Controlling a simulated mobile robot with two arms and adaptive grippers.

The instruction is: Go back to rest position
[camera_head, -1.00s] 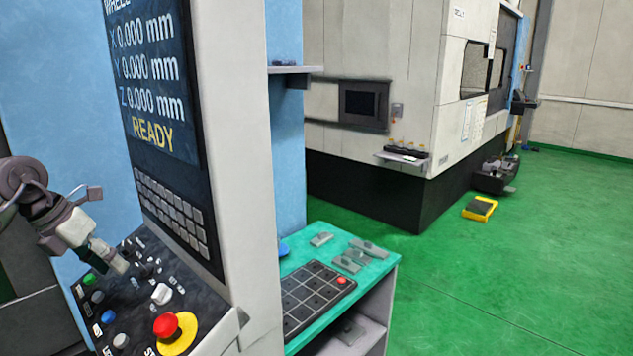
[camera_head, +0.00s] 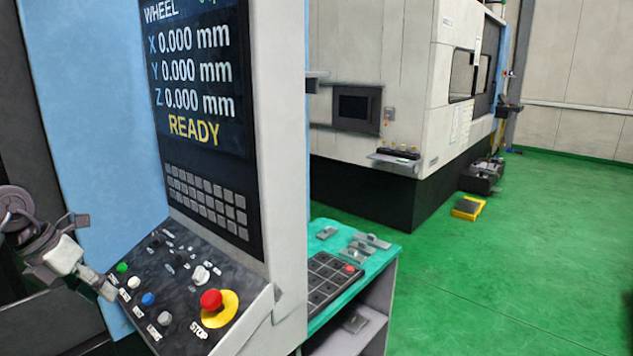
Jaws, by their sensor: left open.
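My left gripper (camera_head: 84,264) is at the left edge of the picture, open, with nothing seen between its fingers. It is beside the left edge of the machine's control panel (camera_head: 178,318), and its tip appears close to the panel's lower left corner. I cannot tell whether they touch. The panel carries a red stop button (camera_head: 211,300) on a yellow ring, and green, white, blue and grey buttons. The screen (camera_head: 195,85) above reads zero for X, Y and Z, and READY. My right gripper is not in view.
A teal-topped bench (camera_head: 380,262) right of the panel holds a dark gridded tray (camera_head: 325,285) and several grey metal pieces. A large white machine (camera_head: 400,80) stands behind. A yellow-and-black object (camera_head: 467,208) lies on the green floor, which is open at right.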

